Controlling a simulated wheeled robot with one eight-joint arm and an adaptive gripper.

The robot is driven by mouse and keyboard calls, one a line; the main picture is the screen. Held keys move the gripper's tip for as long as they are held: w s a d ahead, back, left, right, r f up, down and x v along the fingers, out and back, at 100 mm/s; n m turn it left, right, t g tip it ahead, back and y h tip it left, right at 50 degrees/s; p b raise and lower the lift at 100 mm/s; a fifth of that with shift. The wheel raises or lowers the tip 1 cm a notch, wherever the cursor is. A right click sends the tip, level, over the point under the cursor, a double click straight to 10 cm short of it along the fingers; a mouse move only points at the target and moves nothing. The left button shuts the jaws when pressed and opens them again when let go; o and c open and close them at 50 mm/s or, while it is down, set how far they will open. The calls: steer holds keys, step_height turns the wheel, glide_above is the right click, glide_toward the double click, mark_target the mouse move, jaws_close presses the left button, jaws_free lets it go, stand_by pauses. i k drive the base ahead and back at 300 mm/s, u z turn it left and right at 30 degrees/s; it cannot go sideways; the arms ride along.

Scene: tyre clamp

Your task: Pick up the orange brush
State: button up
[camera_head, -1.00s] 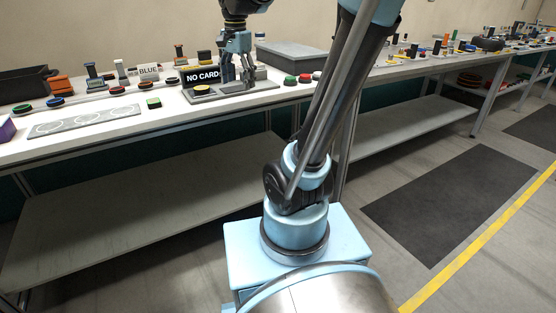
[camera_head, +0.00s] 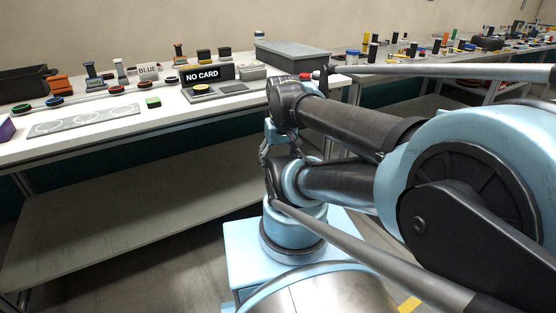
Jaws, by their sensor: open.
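An orange block-like object (camera_head: 60,85), possibly the orange brush, stands at the back left of the near bench, beside a black bin. Its bristles cannot be made out at this size. My gripper (camera_head: 268,148) hangs down at the bench's front edge, close to my arm's base and well right of the orange object. It is small and partly hidden by my folded arm, open, and nothing shows in it.
The black bin (camera_head: 22,84), a "NO CARD" sign (camera_head: 207,75), a "BLUE" sign (camera_head: 148,70) and a grey box (camera_head: 292,57) stand on the bench. A grey panel with circles (camera_head: 82,120) lies near its front edge. A lower shelf (camera_head: 140,215) is bare.

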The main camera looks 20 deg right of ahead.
mark_target(60, 86)
steer(key=u, duration=1.3)
